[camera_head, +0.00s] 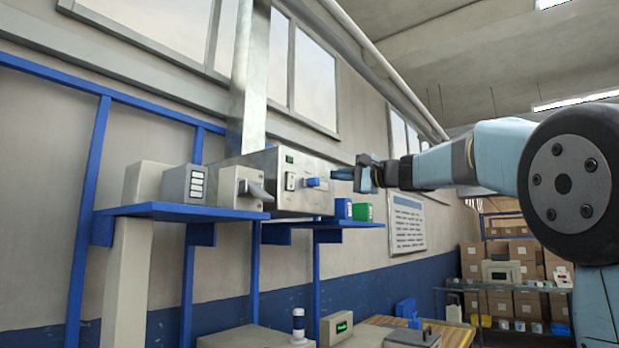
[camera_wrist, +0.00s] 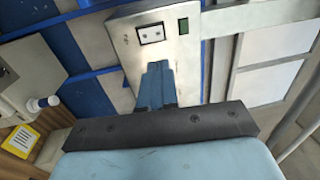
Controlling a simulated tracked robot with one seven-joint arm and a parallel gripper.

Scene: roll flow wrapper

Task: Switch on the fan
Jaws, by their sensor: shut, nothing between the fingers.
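A grey metal box (camera_head: 276,163) stands on a blue wall shelf, with a duct rising above it. Its front carries a small green window (camera_head: 290,159), a pale switch plate (camera_head: 290,181) and a blue knob or lever (camera_head: 316,183). No label names the fan. My gripper (camera_head: 338,173) is shut and empty, just right of the blue part; I cannot tell whether they touch. In the wrist view, my blue fingers (camera_wrist: 157,68) lie together in front of the box face (camera_wrist: 125,38), below the switch plate (camera_wrist: 151,34) and green window (camera_wrist: 183,26). The blue part is not visible there.
Blue and green small boxes (camera_head: 362,212) sit below my gripper. A bench with devices (camera_head: 335,327) is lower down.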

